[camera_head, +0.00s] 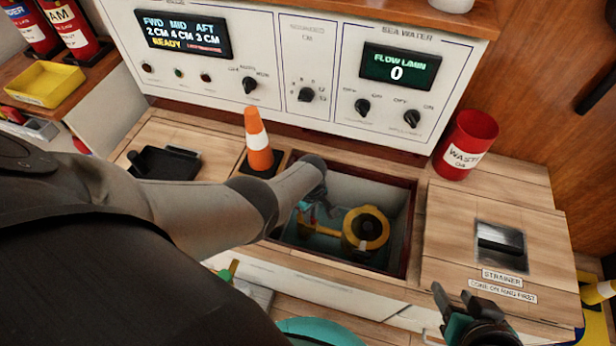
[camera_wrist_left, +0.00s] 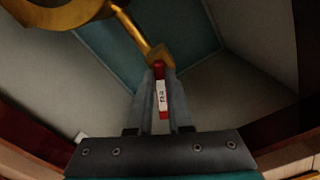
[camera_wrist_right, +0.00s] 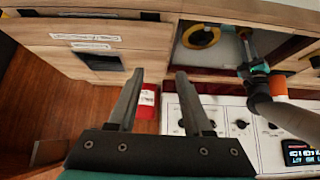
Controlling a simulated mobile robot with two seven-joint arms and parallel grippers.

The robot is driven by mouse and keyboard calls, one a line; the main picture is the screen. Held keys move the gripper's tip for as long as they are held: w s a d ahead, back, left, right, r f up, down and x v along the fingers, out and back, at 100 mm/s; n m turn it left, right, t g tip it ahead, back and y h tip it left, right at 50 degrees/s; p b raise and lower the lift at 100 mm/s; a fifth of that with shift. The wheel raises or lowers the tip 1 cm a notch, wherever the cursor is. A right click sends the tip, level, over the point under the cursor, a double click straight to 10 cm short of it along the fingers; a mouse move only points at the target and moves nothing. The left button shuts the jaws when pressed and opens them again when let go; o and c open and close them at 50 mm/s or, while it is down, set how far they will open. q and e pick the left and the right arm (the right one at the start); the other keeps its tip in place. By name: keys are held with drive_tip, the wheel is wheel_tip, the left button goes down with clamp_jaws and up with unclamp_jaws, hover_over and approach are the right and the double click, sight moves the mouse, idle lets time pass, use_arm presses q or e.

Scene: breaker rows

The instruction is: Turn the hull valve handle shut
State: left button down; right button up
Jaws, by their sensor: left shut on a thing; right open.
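The hull valve handle (camera_wrist_left: 160,72) is a narrow red lever with a white label, joined at its far end to a brass-coloured fitting (camera_wrist_left: 157,55) in the left wrist view. My left gripper (camera_wrist_left: 161,88) is shut on the handle, one finger on each side. In the head view my left gripper (camera_head: 312,208) reaches down into the open well (camera_head: 393,197); the handle is not clear there. My right gripper (camera_head: 462,305) is open and empty at the lower right, by the strainer hatch; it also shows in the right wrist view (camera_wrist_right: 161,75).
A red waste bin (camera_head: 466,143) and the closed strainer hatch (camera_head: 465,245) are right. The control panel (camera_head: 300,25) rises behind.

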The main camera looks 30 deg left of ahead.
use_arm(q)
drive_tip(key=n, duration=0.3)
drive_tip(key=shift+w, duration=0.4)
drive_tip(key=shift+w+n+b, duration=0.25)
drive_tip(key=shift+n+b, duration=0.15)
drive_tip(key=shift+n, duration=1)
use_arm(e)
drive_tip(key=shift+w+a+f+t+y, duration=0.1)
drive_tip(key=shift+w+a+t+y, duration=0.2)
drive_tip(key=shift+a, duration=0.2)
drive_tip(key=shift+w+a+t+y, duration=0.2)
drive_tip(key=shift+w+a+t, duration=0.15)
drive_tip(key=shift+a+t, duration=0.1)
drive_tip(key=shift+a, duration=0.1)
use_arm(q)
drive_tip(key=c, duration=0.8)
unclamp_jaws()
drive_tip(key=shift+c, duration=0.2)
